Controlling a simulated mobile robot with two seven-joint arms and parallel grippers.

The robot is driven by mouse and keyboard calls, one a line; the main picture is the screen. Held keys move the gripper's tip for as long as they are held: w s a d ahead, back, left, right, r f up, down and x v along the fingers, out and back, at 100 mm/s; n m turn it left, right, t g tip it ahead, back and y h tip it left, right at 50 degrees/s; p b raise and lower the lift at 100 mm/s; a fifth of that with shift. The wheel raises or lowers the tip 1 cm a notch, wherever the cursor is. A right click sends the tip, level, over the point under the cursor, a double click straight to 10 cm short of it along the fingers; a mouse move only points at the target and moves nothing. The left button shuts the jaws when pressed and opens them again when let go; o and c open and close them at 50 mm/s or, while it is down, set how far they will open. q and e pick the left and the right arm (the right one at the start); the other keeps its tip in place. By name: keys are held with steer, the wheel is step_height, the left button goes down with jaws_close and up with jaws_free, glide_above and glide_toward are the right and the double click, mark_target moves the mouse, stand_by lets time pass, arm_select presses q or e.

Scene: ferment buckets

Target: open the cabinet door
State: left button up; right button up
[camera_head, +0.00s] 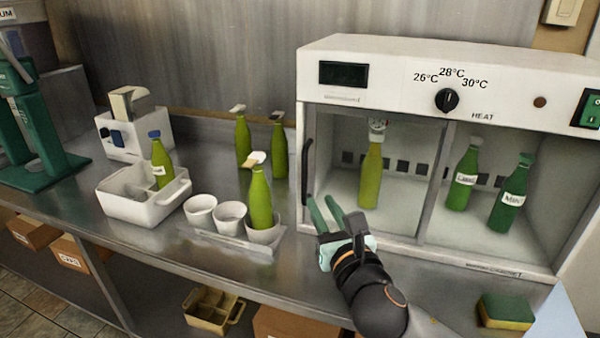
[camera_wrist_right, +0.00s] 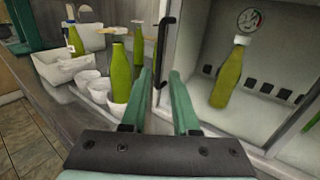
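The white cabinet (camera_head: 385,88) stands at the right of the counter, with a dial and a display on top. Its left glass door (camera_head: 340,140) looks shut, with a dark vertical handle (camera_head: 307,172) at its left edge. The handle also shows in the right wrist view (camera_wrist_right: 164,50), its lower end lined up between my fingertips. My right gripper (camera_head: 321,199) is open and empty, in front of the door's lower left corner, just below the handle. I cannot tell whether it touches the handle. My left gripper is not in view.
Green bottles stand inside the cabinet. Left of it are a bottle (camera_head: 261,200) in a rack of white cups (camera_head: 230,214), two bottles behind, and a white bin (camera_head: 128,208). A sponge (camera_head: 505,311) lies at the front right. Counter between cups and cabinet is narrow.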

mark_target(305, 175)
steer(key=x, duration=1.2)
steer(key=shift+w, duration=0.1)
jaws_close()
steer(key=shift+f, duration=0.1)
stand_by(1.1)
